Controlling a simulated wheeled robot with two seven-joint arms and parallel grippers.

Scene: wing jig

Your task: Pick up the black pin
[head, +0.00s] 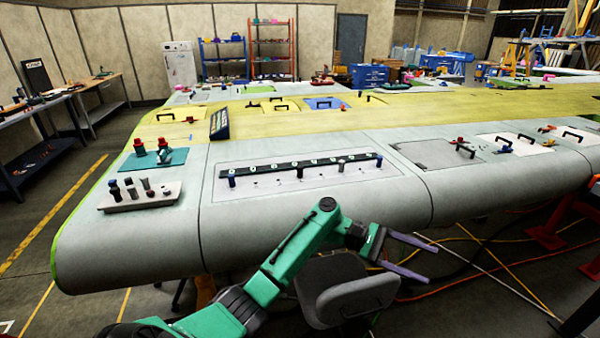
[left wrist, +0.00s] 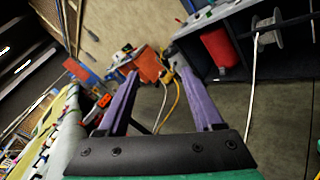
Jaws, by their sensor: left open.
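A pale tray (head: 165,201) on the left end of the wing panel holds several upright pins. A black pin (head: 114,190) stands at its left end, with another dark pin (head: 132,189) beside it. Lighter grey pins stand further right on the tray. My left gripper (head: 431,264) is open and empty, in front of the panel's front edge and far to the right of the tray. Its two purple fingers point right in the head view. In the left wrist view the spread fingers (left wrist: 158,74) have nothing between them, and no pin can be made out. My right gripper is not in view.
A teal mat (head: 154,160) with red-topped items lies behind the tray. A grey stool (head: 345,290) stands below my left arm. Cables cross the floor.

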